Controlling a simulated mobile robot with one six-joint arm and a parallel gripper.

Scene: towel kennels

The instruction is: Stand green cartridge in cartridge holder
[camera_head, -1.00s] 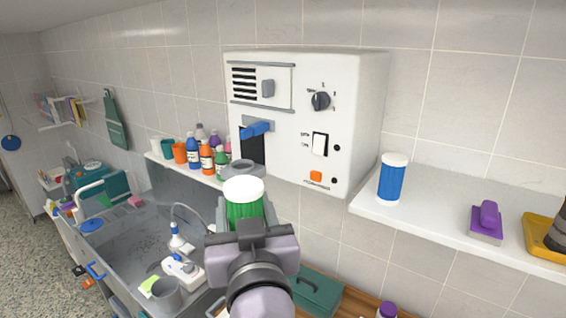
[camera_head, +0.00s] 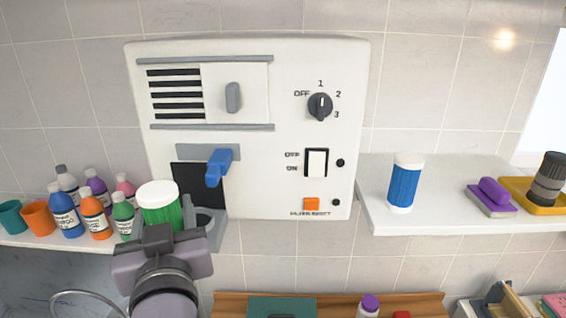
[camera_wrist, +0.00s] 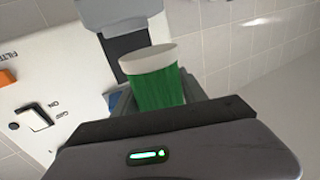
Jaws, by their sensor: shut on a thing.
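The green cartridge (camera_head: 165,209), with a white cap on top, is held by my gripper (camera_head: 174,234) in front of the machine's lower left. It stands about upright in the head view. In the wrist view the green cartridge (camera_wrist: 157,90) sits between the jaws, its white end away from the wrist. The cartridge holder (camera_head: 207,216) appears to be the grey ring bracket at the machine's bottom edge, below a dark recess. The cartridge and gripper partly cover it, and I cannot tell whether they touch it.
The white machine (camera_head: 255,180) has a blue lever (camera_head: 218,166) just above the holder, a knob and a switch. Several bottles (camera_head: 95,212) stand close left of the gripper. A blue cartridge (camera_head: 405,184) stands on the right shelf (camera_head: 450,218), beside a purple-handled block (camera_head: 493,196).

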